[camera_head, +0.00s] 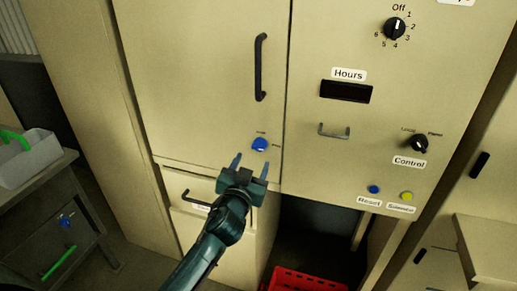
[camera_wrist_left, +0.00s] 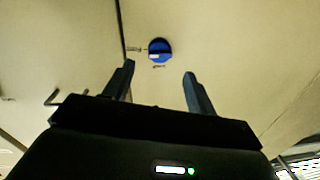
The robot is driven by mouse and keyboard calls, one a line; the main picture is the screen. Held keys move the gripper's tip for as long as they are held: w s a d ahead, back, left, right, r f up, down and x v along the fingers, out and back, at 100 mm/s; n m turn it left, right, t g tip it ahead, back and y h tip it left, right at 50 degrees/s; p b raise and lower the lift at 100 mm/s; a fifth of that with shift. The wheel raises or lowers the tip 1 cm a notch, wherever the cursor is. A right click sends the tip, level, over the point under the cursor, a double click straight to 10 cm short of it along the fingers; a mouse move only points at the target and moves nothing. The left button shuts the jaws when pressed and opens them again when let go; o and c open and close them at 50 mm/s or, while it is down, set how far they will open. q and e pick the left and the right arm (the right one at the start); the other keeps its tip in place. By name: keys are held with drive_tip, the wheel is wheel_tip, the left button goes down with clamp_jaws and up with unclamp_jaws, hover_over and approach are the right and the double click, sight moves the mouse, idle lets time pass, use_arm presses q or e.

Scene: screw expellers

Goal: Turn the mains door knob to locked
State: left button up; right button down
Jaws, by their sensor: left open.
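The blue mains door knob (camera_head: 260,144) sits low on the tall beige cabinet door (camera_head: 205,70), with tiny labels around it that I cannot read. In the left wrist view the knob (camera_wrist_left: 159,50) shows ahead of the fingertips, with a pale mark on its face. My left gripper (camera_head: 252,163) is open and empty, just below the knob in the head view. Its two fingers also show in the left wrist view (camera_wrist_left: 158,72), apart and not around the knob. The gap in depth is hard to judge. My right gripper is not seen.
A black vertical handle (camera_head: 260,67) is above the knob. The panel on the right has a rotary switch (camera_head: 395,28), a control knob (camera_head: 419,144) and blue and yellow buttons. A drawer handle (camera_head: 195,200) is below left. A red crate (camera_head: 305,281) lies on the floor.

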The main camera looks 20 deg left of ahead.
sight(258, 149)
use_arm(q)
drive_tip(key=w, duration=0.6)
drive_tip(key=shift+w+a, duration=0.1)
drive_tip(key=shift+w, duration=0.3)
drive_tip(key=shift+c, duration=0.6)
clamp_jaws()
